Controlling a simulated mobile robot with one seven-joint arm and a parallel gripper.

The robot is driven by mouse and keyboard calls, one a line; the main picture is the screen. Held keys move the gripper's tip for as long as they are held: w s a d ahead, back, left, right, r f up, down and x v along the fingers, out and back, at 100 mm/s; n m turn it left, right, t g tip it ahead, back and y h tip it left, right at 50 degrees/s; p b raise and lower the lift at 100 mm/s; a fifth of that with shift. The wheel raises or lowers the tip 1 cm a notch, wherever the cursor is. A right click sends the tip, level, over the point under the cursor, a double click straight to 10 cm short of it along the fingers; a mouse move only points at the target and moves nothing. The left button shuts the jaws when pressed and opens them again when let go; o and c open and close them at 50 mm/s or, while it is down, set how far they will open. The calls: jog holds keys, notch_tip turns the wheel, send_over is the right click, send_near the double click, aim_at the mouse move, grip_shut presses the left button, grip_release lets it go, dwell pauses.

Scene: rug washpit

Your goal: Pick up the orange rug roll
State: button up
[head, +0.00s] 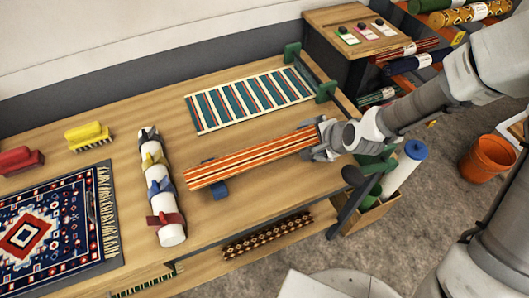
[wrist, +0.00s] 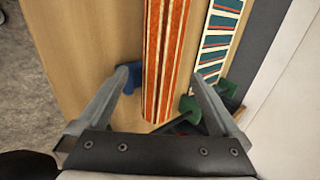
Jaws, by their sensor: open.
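The orange rug roll (head: 250,160), with cream and dark stripes, lies lengthwise above the wooden table, its left end by a blue block (head: 220,191). My gripper (head: 322,141) is at its right end, overlapping it in the head view. In the wrist view, the roll (wrist: 165,60) runs between the two spread fingers of my gripper (wrist: 158,75), with a gap on both sides. The gripper is open and holds nothing. I cannot tell how far the fingertips are above or around the roll.
A teal striped rug (head: 248,101) lies behind the roll, by green blocks (head: 325,91). A white roll with coloured ties (head: 171,232), brushes (head: 89,136) and a patterned rug (head: 45,233) are to the left. An orange bucket (head: 487,158) stands on the floor, right.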

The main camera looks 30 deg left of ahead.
aim_at(306, 138)
jog(key=shift+x, duration=2.6)
jog(key=shift+w+r, duration=0.1)
grip_shut()
